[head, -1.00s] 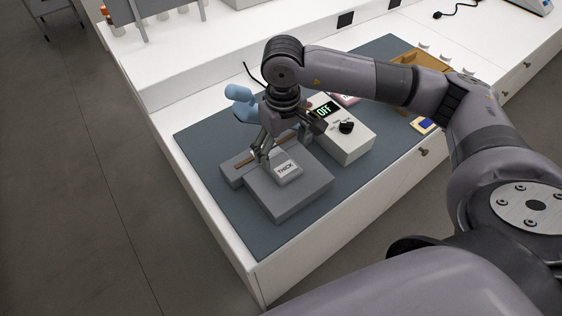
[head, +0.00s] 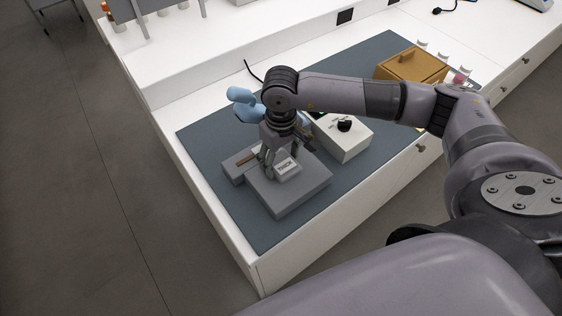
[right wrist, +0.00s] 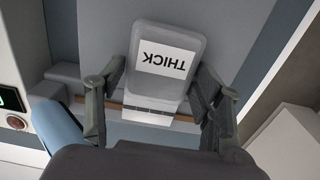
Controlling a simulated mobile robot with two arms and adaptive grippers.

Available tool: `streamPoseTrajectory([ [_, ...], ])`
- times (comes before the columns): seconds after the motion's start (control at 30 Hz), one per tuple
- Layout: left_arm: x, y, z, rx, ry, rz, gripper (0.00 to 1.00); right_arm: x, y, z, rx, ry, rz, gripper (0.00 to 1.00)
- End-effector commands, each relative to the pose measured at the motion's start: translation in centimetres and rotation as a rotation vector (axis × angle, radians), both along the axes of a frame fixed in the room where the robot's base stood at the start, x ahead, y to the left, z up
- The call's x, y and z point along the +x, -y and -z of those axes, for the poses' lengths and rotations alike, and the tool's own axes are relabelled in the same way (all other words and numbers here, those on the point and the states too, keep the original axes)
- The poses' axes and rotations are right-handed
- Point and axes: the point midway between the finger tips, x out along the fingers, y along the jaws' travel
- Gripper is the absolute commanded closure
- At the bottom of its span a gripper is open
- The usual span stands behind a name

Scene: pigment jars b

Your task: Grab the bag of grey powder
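The bag of grey powder (head: 288,168) lies on a flat grey block (head: 290,197) on the mat. It has a white label reading "THICK", which shows upside down in the right wrist view, where the bag (right wrist: 153,90) fills the middle. My right gripper (head: 283,160) is over it from above. In the right wrist view, my right gripper's fingers (right wrist: 160,80) are on both sides of the bag and appear to press its edges. The bag looks still at the block's surface. My left gripper is in neither view.
A blue-grey mat (head: 205,140) covers the bench. A white box with a black knob (head: 345,140) stands right of the bag, and a light-blue rounded object (head: 243,103) behind it. A wooden box (head: 408,68) is at the back right. The mat's front left is clear.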

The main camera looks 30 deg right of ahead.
Motion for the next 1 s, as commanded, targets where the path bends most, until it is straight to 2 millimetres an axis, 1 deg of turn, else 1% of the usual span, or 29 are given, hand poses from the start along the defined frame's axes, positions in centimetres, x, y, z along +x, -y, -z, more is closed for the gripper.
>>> streamPoseTrajectory([
  [0.03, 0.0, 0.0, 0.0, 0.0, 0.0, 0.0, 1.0, 0.0, 0.0, 0.0, 0.0, 0.0, 0.0, 0.44],
  [0.43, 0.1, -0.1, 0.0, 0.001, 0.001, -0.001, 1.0, 0.0, 0.0, 0.0, 0.0, 0.0, 0.0, 0.7],
  [0.77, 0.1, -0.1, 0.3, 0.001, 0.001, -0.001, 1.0, 0.1, 0.0, -0.3, 0.001, 0.002, 0.0, 0.7],
  [0.87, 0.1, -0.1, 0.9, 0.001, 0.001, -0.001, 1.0, 0.1, 0.0, -0.9, 0.0, 0.003, 0.0, 0.7],
  [1.0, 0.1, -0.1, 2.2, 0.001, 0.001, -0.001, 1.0, 0.2, 0.0, -2.6, 0.002, 0.007, -0.001, 0.7],
])
